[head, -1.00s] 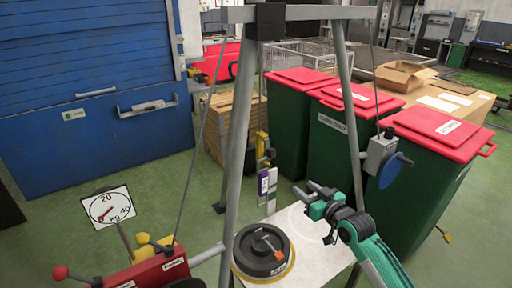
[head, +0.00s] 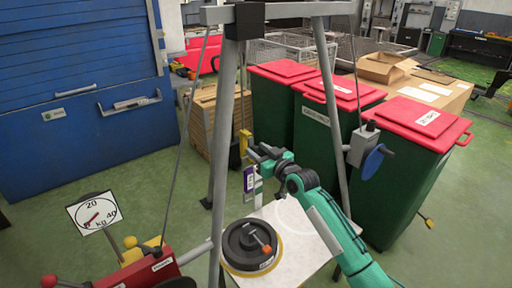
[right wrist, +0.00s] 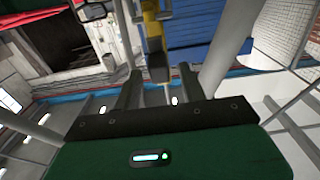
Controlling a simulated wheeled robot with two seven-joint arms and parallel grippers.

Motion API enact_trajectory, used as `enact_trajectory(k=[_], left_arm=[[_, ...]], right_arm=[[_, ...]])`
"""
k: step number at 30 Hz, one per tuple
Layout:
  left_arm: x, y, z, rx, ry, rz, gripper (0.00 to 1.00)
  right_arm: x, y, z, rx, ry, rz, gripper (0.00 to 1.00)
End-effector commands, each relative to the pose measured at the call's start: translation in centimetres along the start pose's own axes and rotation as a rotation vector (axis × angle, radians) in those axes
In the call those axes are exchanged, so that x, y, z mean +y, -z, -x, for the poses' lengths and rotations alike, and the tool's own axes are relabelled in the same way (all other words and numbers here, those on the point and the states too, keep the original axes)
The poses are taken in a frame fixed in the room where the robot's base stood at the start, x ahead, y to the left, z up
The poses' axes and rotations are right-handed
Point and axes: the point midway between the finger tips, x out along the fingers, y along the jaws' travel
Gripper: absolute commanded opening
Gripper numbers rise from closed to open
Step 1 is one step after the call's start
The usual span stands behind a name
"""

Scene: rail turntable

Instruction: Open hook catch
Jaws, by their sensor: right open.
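In the right wrist view a yellow bar (right wrist: 151,12) with a dark end (right wrist: 158,68) shows ahead, between the fingers in the picture. My left gripper is not in view.
A grey tripod frame (head: 220,130) stands around the white board (head: 293,235), which carries a dark round weight (head: 251,246). A grey box with a blue wheel (head: 373,161) hangs at its right leg. Green bins (head: 411,165) stand behind; a kg dial (head: 94,213) is lower left.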

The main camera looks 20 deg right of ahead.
Motion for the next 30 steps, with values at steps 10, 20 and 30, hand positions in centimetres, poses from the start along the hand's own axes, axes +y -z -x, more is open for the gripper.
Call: enact_trajectory(k=[10, 20, 30], left_arm=[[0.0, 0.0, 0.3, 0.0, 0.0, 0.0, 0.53], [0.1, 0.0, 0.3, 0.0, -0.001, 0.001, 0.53], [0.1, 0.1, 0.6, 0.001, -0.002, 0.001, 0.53]], right_arm=[[0.0, 0.0, -1.5, 0.0, -0.001, 0.001, 0.42], [0.0, 0.0, -1.5, 0.0, 0.0, 0.0, 0.08], [0.0, 0.1, -1.5, -0.008, 0.0, 0.0, 0.0]])
